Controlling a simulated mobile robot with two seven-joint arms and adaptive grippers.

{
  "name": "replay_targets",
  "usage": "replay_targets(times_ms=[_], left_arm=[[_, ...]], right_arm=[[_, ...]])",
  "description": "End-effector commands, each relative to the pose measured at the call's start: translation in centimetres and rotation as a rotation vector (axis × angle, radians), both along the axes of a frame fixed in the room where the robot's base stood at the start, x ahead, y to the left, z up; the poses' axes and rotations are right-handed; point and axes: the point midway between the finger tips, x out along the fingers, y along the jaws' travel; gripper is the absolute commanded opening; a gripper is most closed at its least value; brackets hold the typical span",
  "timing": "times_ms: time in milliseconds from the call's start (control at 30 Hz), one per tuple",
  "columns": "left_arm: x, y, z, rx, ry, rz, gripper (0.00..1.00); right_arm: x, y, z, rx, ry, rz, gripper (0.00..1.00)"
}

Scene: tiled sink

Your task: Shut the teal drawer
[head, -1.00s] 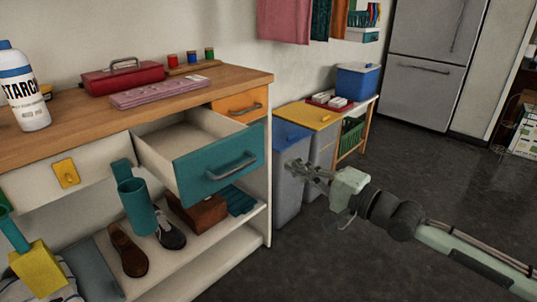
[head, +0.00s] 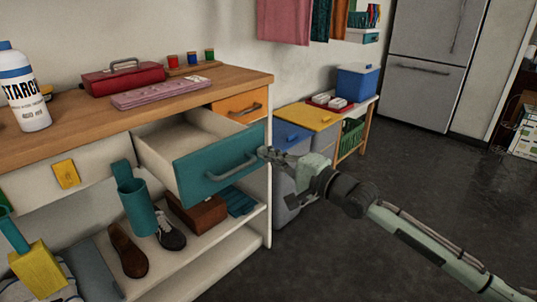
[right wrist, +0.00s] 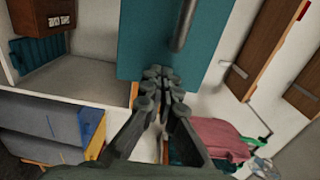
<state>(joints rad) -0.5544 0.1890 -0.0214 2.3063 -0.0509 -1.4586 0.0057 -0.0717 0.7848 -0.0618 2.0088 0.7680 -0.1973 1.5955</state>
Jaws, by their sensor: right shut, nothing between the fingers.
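The teal drawer (head: 220,165) stands pulled out of the wooden-topped counter, its empty tray showing behind the teal front. A grey bar handle (head: 231,167) is on its front. My right gripper (head: 264,153) is shut and empty, with its fingertips at the right end of the drawer front in the head view. In the right wrist view the shut fingertips (right wrist: 161,80) overlap the lower edge of the teal front (right wrist: 140,40), beside the handle (right wrist: 183,25). I cannot tell whether they touch it. My left gripper is not in view.
An orange drawer (head: 240,104) sits shut at the right of the counter (head: 150,99). A starch bottle (head: 24,90) and a red toolbox (head: 123,78) stand on top. Shoes and a brown box (head: 198,213) are below. Bins (head: 290,145) stand close behind my right gripper.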

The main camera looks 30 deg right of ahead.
Motion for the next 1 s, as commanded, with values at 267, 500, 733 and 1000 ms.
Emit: replay_targets(times_ms=[267, 500, 733, 1000], left_arm=[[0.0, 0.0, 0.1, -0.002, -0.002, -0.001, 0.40], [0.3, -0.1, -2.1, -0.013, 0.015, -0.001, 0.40], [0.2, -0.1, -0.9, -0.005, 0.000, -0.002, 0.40], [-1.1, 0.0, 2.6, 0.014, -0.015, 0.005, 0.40]], right_arm=[[1.1, 0.4, 0.2, 0.004, -0.002, -0.001, 0.00], [6.2, 2.2, 0.5, 0.005, -0.005, -0.001, 0.00], [13.3, 4.9, 0.0, 0.004, -0.003, 0.000, 0.00], [17.6, 6.4, -0.2, 0.002, -0.002, 0.000, 0.00]])
